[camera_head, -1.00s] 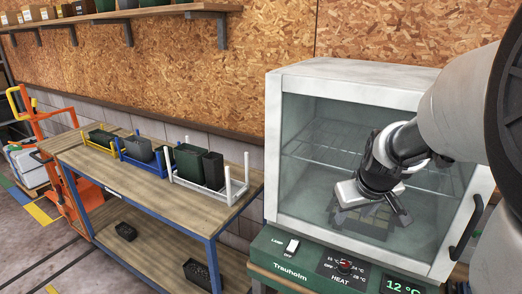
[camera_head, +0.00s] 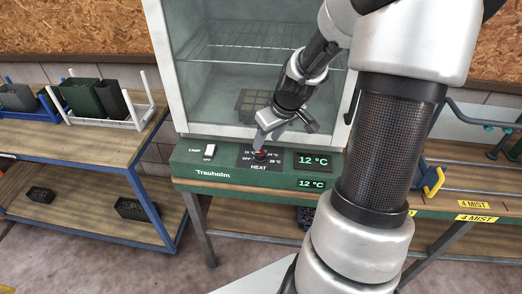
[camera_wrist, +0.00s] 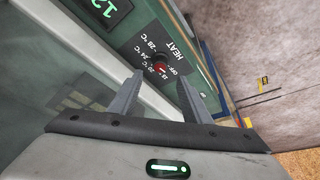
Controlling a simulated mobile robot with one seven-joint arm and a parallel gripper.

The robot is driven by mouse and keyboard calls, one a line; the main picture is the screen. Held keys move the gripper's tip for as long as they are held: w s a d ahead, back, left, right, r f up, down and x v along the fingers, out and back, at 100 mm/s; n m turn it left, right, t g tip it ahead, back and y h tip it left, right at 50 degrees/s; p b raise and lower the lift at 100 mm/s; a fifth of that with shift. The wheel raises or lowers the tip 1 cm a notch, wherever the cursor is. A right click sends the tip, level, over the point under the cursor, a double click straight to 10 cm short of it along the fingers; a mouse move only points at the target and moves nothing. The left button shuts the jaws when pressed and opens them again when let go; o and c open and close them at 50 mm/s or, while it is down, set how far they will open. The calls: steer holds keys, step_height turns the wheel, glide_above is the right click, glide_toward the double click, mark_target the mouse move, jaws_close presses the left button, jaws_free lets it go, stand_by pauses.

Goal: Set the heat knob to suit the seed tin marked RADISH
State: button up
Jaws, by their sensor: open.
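The heat knob (camera_head: 262,154) is small with a red middle, on the green front panel (camera_head: 222,179) of the Trauholm cabinet. Its dial is marked OFF and several temperatures, including 24 °C and 28 °C. In the wrist view the knob (camera_wrist: 160,68) shows just beyond the gap between my fingertips; I cannot read its pointer surely. My gripper (camera_head: 284,132) is open and empty, close to the knob; contact cannot be told. In the wrist view my gripper (camera_wrist: 160,80) has its two fingers apart. No tin marked RADISH is seen.
The lit display (camera_head: 313,160) reads 12 °C. A lamp switch (camera_head: 209,152) is left of the dial. The glass-fronted cabinet (camera_head: 163,70) rises behind my gripper. A bench (camera_head: 118,140) with dark pots stands left. Yellow labels reading 4 MIST (camera_head: 477,218) are at right.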

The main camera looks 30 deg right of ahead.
mark_target(260, 152)
steer(key=x, duration=0.7)
steer(key=shift+w+f, duration=0.1)
steer(key=shift+f, duration=0.1)
steer(key=c, duration=1)
steer(key=shift+b, duration=0.3)
steer(key=shift+c, duration=0.2)
